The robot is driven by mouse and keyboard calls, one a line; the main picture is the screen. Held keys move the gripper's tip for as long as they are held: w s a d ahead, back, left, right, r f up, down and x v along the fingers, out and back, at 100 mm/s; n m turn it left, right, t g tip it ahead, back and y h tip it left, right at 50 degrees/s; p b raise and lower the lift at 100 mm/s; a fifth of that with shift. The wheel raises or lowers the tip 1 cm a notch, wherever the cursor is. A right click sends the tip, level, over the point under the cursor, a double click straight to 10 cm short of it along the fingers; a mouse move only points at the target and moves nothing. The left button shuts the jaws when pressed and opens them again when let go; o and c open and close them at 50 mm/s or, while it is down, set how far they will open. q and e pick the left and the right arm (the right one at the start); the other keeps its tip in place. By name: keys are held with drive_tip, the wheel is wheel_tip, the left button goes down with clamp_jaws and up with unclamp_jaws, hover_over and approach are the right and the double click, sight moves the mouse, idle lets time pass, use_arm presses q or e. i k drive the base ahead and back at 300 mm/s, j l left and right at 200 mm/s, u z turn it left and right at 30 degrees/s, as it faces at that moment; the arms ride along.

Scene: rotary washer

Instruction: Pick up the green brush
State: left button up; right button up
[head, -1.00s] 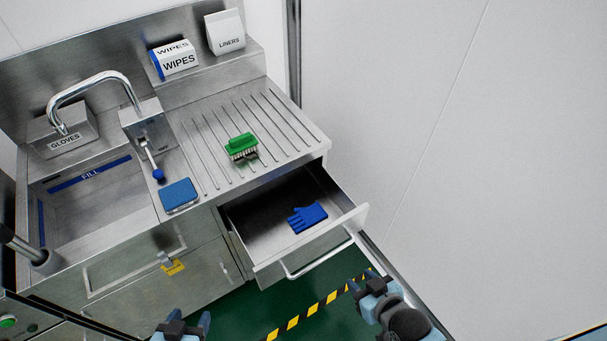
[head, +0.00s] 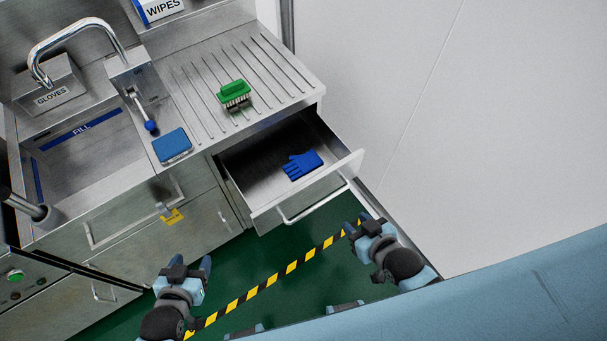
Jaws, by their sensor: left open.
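The green brush (head: 235,93) lies bristles down on the ribbed steel drainboard, near its front edge. My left gripper (head: 190,264) is open and empty, low over the floor in front of the cabinet, well below and nearer than the brush. My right gripper (head: 357,224) appears open and empty, just in front of the open drawer, to the right of and below the brush. Neither gripper touches anything.
The open drawer (head: 263,210) juts out below the drainboard and holds a blue glove (head: 303,164). A blue sponge (head: 172,146) lies left of the brush, beside the sink (head: 85,165).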

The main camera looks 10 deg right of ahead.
sight(238, 89)
drive_tip(key=i+j+u, duration=0.25)
drive_tip(key=j, duration=0.25)
drive_tip(key=i+j+u, duration=0.25)
drive_tip(key=j, duration=0.25)
drive_tip(key=i, duration=0.1)
